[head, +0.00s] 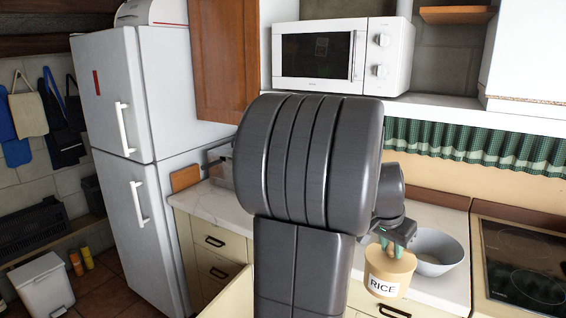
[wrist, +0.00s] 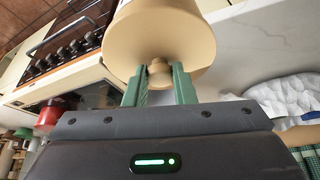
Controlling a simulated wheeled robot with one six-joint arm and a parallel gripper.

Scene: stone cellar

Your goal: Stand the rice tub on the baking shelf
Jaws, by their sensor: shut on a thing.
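The rice tub (head: 388,272) is a tan round tub with a white RICE label, upright in the head view. My gripper (head: 394,247) is above it with green fingers. In the wrist view, my gripper (wrist: 159,84) is shut on the small knob of the tub (wrist: 158,38), one finger on each side. The tub hangs in front of the counter's edge, beside a grey bowl. No shelf can be told for sure as the baking shelf. My arm hides the middle of the head view.
A grey bowl (head: 436,252) stands on the white counter (head: 452,290). A black hob (head: 525,262) is at the right. A microwave (head: 342,55) stands on a white wall shelf (head: 450,110) above a green checked curtain (head: 475,145). A small wooden shelf (head: 457,14) is at upper right.

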